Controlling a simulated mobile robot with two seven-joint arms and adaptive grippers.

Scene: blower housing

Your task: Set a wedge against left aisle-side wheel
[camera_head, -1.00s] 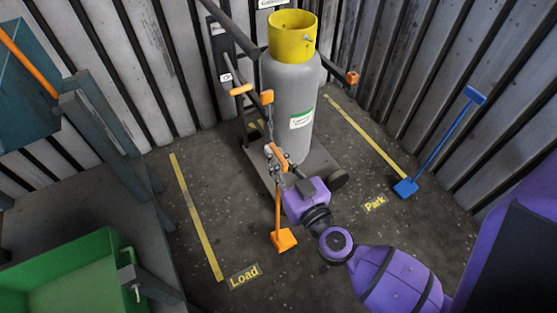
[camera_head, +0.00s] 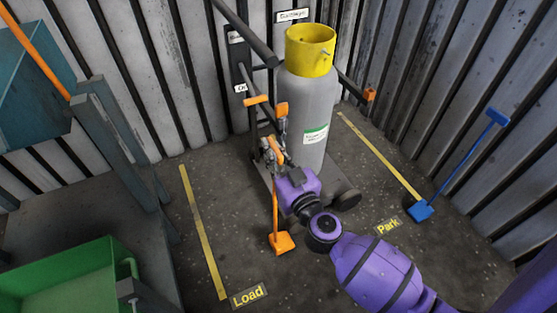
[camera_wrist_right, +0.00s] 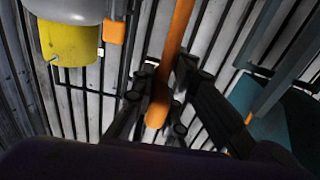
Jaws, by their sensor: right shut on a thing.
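An orange wedge (camera_head: 281,243) hangs or rests at the lower end of an upright orange handle (camera_head: 276,205), in front of the trolley (camera_head: 327,184). I cannot tell whether it touches the floor. My right gripper (camera_head: 272,153) is shut on the upper part of this handle; the wrist view also shows the handle (camera_wrist_right: 178,40) between the fingers (camera_wrist_right: 158,98). The trolley's right front wheel (camera_head: 347,199) shows. Its left front wheel is hidden behind my right gripper and wrist, so any contact with the wedge cannot be seen. My left gripper is not in view.
A grey gas cylinder (camera_head: 304,105) with a yellow collar (camera_head: 310,46) stands on the trolley. A green bin (camera_head: 65,285) is at lower left.

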